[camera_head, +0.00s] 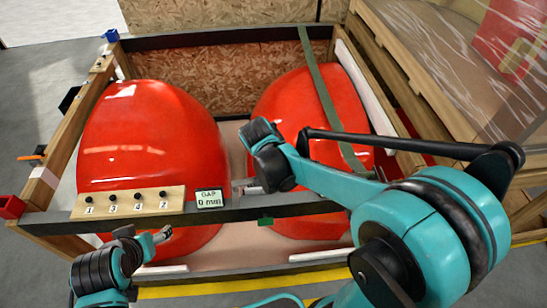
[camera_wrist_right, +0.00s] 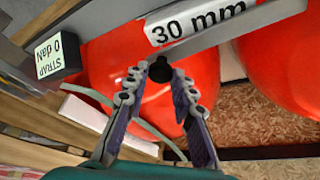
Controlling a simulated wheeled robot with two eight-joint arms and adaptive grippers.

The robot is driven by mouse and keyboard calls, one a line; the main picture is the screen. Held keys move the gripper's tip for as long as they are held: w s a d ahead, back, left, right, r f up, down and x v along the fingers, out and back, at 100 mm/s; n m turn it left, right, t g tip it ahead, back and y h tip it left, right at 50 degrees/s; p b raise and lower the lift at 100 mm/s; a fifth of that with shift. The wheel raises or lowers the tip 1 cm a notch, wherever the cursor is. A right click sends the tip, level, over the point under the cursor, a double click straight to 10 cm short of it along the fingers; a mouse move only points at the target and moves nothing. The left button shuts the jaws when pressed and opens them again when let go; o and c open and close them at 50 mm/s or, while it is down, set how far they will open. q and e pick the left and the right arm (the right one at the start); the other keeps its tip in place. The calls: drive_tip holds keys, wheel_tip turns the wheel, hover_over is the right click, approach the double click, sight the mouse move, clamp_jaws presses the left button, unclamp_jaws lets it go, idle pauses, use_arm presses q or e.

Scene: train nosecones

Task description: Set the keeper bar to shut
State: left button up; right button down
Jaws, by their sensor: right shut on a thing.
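In the right wrist view my right gripper (camera_wrist_right: 155,80) has its fingertips closed around a small black knob (camera_wrist_right: 160,69). The knob sits beside a grey bar (camera_wrist_right: 208,41) with a white "30 mm" label. I cannot tell for certain whether this bar is the keeper bar. In the head view my right wrist hides most of these fingers near the crate's front middle. My left gripper (camera_head: 163,235) is empty below the crate's dark front rail (camera_head: 300,208), at the left; its finger opening is too small to judge. Two red nosecones (camera_head: 150,140) (camera_head: 275,110) stand in the crate.
The front rail carries a wooden plate (camera_head: 128,201) with numbered black knobs and a display (camera_head: 209,199) reading "GAP 0 mm". A strap display (camera_wrist_right: 56,52) reads "0 daN". A green strap (camera_head: 322,85) crosses the right nosecone. A film-wrapped crate (camera_head: 450,50) stands at right.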

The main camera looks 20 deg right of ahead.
drive_tip(key=shift+s+a+m+g, duration=0.25)
drive_tip(key=shift+s+m+g, duration=0.15)
drive_tip(key=shift+s+m, duration=0.65)
drive_tip(key=shift+s+f, duration=0.1)
drive_tip(key=shift+s, duration=0.05)
drive_tip(key=c, duration=1.3)
unclamp_jaws()
drive_tip(key=shift+o, duration=0.2)
drive_tip(key=shift+a, duration=0.1)
drive_tip(key=v, duration=1.2)
drive_tip(key=shift+s, duration=0.1)
